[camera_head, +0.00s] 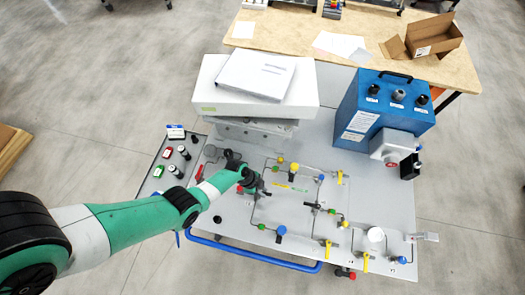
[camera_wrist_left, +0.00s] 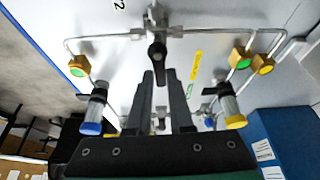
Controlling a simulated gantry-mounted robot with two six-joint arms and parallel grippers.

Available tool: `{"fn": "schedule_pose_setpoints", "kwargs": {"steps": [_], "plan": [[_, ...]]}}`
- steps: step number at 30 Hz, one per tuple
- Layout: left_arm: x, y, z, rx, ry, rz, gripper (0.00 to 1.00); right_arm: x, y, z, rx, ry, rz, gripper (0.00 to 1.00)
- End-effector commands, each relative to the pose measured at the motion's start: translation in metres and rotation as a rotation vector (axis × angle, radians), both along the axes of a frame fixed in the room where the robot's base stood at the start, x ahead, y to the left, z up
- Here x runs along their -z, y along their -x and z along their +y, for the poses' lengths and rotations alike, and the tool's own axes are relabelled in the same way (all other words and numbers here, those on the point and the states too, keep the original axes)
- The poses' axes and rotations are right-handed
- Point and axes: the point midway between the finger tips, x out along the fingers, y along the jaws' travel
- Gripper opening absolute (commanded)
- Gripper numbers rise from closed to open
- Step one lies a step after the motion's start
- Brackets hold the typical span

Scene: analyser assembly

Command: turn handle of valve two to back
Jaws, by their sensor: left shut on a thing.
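The valve two handle (camera_wrist_left: 157,56) is a short black lever on a metal valve body (camera_wrist_left: 156,22), by a printed "2" on the panel in the left wrist view. My left gripper (camera_wrist_left: 161,78) has its two dark fingers shut on the lever's lower end. In the head view, my left gripper (camera_head: 252,184) reaches from the left onto the grey panel (camera_head: 300,243), and my arm and gripper largely hide this valve. My right gripper is in neither view.
Thin pipes with yellow, green and blue fittings surround the gripper. Another black-handled valve (camera_head: 314,206) is to its right. A blue box (camera_head: 362,108) stands at the panel's right back, and a white box (camera_head: 232,98) at the back. A tray (camera_head: 151,183) with small parts lies at left.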

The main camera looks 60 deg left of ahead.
Motion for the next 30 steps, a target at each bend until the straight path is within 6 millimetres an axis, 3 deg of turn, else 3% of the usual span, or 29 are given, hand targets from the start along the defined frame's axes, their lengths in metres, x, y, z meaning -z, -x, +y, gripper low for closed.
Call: {"fn": "schedule_pose_setpoints", "kwargs": {"steps": [8,30], "plan": [[0.0,-0.003,0.002,-0.168,-0.001,-0.002,0.0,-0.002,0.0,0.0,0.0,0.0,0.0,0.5],[0.001,-0.007,0.017,-0.857,-0.003,-0.003,0.0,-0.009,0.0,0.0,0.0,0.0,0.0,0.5]]}}
